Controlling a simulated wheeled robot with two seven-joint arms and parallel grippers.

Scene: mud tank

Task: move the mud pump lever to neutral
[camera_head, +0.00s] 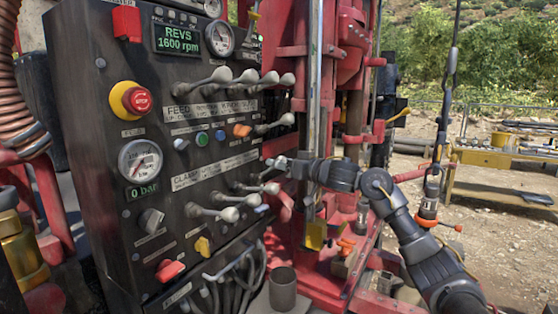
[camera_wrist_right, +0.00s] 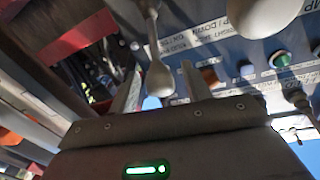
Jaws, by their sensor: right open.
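The dark control panel (camera_head: 100,130) carries several levers with pale rounded knobs. A single lever (camera_head: 285,120) stands out at the right, beside an orange knob (camera_head: 242,130). Other levers (camera_head: 270,188) sit lower down. I cannot read which one is labelled mud pump. My right gripper (camera_head: 279,162) is at the panel's right edge, between the single lever and the lower levers. In the right wrist view its two fingers (camera_wrist_right: 161,90) are open, with a lever knob (camera_wrist_right: 159,78) showing between them. I cannot tell whether they touch it. My left gripper is out of view.
A larger pale knob (camera_wrist_right: 262,15) is close to the right wrist camera. A red emergency stop (camera_head: 136,99), a gauge (camera_head: 140,160) and a red knob (camera_head: 169,270) are on the panel. The red drill mast (camera_head: 290,60) stands right of the panel. A yellow bench (camera_head: 500,160) is far right.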

